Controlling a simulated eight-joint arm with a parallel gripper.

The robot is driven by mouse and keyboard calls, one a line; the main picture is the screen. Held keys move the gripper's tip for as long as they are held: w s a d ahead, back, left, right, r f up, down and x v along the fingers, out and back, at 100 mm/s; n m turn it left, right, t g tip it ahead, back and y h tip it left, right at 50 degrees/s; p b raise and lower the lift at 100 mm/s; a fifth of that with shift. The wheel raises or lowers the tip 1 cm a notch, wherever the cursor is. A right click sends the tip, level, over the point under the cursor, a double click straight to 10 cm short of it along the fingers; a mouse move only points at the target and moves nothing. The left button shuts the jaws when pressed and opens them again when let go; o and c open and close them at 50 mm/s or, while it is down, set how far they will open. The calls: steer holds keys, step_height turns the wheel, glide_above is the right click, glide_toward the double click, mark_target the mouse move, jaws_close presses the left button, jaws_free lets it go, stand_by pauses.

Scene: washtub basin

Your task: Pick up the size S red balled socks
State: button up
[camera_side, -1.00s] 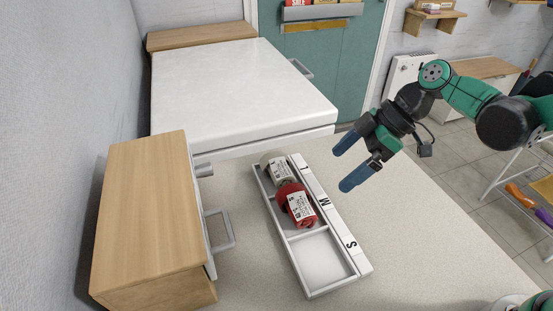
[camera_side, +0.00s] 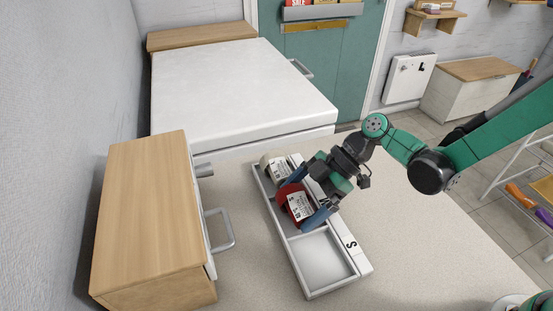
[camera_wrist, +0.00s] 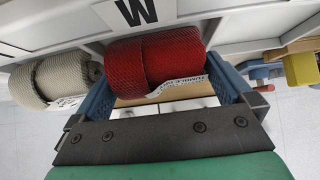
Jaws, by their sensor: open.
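The red balled socks (camera_side: 291,202), with a white paper band, lie in the middle compartment of a white divided tray (camera_side: 327,290). In the wrist view the red socks (camera_wrist: 155,58) sit by the rim label reading M. The print on their band is too small to read surely. My gripper (camera_side: 298,204) is open and lowered over them, with one blue finger on either side. In the wrist view my gripper's fingers (camera_wrist: 165,88) straddle the red roll; I cannot tell whether they touch it. Beige balled socks (camera_side: 274,167) lie in the far compartment.
The near compartment, beside the S label (camera_side: 350,245), is empty. A wooden-topped cabinet (camera_side: 145,205) with a grey handle (camera_side: 220,230) stands left of the tray. A white chest (camera_side: 235,90) is behind. The counter right of the tray is clear.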

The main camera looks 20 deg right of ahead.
steer(key=c, duration=0.9)
steer(key=shift+r, duration=0.15)
steer(key=shift+c, duration=0.2)
